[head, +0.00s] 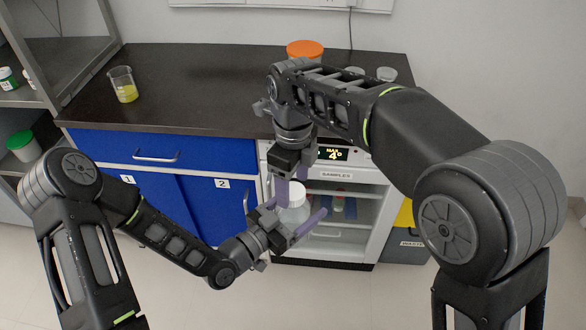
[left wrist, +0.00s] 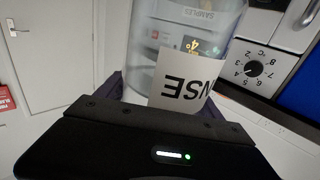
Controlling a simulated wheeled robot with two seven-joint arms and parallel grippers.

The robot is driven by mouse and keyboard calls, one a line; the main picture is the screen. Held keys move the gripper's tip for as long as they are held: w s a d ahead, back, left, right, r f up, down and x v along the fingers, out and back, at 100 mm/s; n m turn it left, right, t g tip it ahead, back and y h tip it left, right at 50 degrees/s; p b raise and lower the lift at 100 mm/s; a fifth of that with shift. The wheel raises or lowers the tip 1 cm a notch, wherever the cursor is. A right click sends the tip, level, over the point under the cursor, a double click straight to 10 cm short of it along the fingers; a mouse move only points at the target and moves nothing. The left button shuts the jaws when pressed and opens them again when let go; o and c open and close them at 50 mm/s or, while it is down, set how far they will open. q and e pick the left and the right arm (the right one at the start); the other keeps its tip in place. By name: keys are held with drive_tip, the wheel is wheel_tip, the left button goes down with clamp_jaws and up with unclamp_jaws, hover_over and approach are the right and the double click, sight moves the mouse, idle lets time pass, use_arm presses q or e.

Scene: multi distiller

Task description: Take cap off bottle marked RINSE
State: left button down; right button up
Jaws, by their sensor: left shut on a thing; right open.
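The clear bottle (head: 294,214) with a white cap (head: 292,194) is held in the air in front of the sample fridge. In the left wrist view the bottle (left wrist: 143,58) carries a white label (left wrist: 188,84) reading "NSE", upside down. My left gripper (head: 299,222) is shut on the bottle's body from below left. My right gripper (head: 290,185) points down just above the bottle, with its open fingers around or beside the cap; I cannot tell whether they touch it.
An open sample fridge (head: 337,249) with small items stands behind the bottle. A beaker of yellow liquid (head: 123,88) and an orange-lidded container (head: 305,49) stand on the black counter (head: 200,85). Shelves (head: 50,40) stand at left.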

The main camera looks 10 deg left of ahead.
drive_tip(key=shift+f, duration=1)
drive_tip(key=shift+c, duration=0.2)
